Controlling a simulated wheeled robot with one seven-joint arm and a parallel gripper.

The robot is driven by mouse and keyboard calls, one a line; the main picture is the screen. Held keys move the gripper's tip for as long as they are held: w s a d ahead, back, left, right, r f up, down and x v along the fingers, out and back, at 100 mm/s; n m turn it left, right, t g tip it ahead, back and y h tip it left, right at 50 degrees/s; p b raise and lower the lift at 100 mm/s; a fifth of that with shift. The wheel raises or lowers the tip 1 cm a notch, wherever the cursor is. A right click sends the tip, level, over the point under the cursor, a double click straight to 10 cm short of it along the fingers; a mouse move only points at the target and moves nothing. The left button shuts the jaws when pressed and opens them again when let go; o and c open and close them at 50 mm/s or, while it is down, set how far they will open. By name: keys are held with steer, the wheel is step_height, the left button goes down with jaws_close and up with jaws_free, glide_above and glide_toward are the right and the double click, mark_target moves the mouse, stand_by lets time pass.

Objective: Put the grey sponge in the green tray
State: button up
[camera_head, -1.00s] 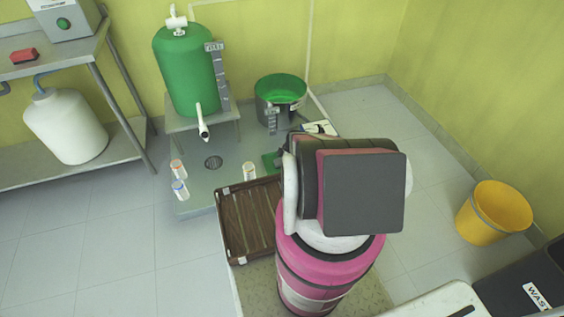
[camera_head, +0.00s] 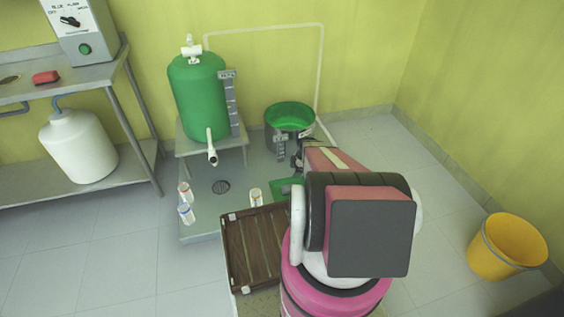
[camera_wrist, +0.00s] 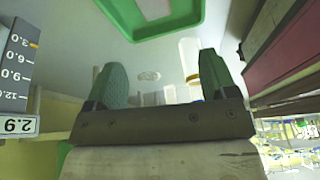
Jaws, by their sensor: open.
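In the wrist view my gripper (camera_wrist: 161,66) is open, with its two dark green fingers wide apart and nothing seen between them. The green tray (camera_wrist: 183,25) shows at the top of that view, its green rim cut off by the picture edge. It lies beyond the fingertips and apart from them. In the head view a small part of the green tray (camera_head: 283,187) shows on the grey platform, mostly hidden behind my arm. I cannot make out the grey sponge in either view. A pale patch inside the tray is unclear.
A green tank (camera_head: 200,95) with a white tap stands behind, beside a metal pot (camera_head: 290,122). Small bottles (camera_head: 185,203) and a white jar (camera_head: 256,197) stand on the platform. A brown slatted crate (camera_head: 253,250) is in front. A yellow bucket (camera_head: 505,246) stands right.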

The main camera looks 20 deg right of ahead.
steer(key=s+a+r+m+h, duration=0.1)
steer(key=s+a+r+m, duration=0.4)
steer(key=r, duration=0.5)
steer(key=s+a+r+m+h, duration=0.1)
steer(key=s+a+r+m, duration=0.4)
steer(key=r, duration=0.6)
steer(key=s+a+r+m+h, duration=0.2)
steer(key=s+a+r+m, duration=0.4)
steer(key=r, duration=0.4)
steer(key=shift+s+r+m, duration=0.3)
steer(key=shift+s+r, duration=0.05)
steer(key=shift+r, duration=0.05)
